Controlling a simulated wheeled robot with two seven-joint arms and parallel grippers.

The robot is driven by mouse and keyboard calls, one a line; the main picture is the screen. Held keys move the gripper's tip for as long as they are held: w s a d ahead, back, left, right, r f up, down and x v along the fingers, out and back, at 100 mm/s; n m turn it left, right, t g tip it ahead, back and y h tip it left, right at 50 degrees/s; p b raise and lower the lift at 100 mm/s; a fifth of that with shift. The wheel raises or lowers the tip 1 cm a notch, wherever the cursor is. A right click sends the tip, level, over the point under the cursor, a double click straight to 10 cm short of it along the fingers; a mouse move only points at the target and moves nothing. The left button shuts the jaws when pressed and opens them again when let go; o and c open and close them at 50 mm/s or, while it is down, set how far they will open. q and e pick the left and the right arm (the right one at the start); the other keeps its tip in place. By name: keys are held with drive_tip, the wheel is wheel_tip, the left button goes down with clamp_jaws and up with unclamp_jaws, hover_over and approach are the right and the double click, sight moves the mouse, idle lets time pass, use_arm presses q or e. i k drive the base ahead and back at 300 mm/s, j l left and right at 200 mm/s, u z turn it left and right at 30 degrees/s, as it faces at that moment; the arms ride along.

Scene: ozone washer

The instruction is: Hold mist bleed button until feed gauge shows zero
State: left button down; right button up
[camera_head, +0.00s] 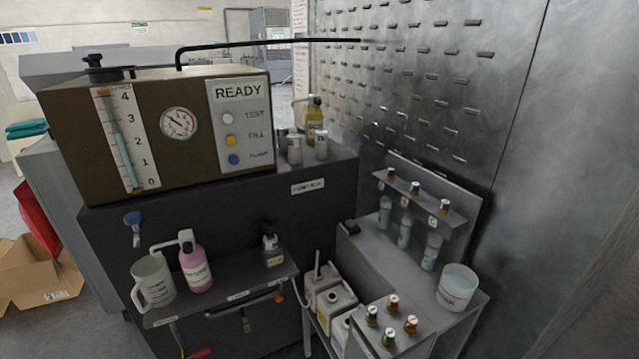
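A brown cabinet (85,165) on the left carries a vertical tube gauge (124,150) marked 0 to 4, with a bluish column up to roughly 3. A round dial (179,123) with a needle sits beside it; its numbers are too small to read. I see no label reading mist bleed or feed, so I cannot tell which parts those are. Neither of my grippers is in view.
A shelf below the cabinet holds a jug (153,283), a pink pump bottle (195,268) and a small bottle (272,250). A rack (425,195) with hanging bottles and a white tub (457,288) stand at the right. A black pipe (255,44) runs above the cabinet.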

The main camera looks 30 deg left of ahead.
sight(278, 298)
drive_tip(key=u, duration=1.8)
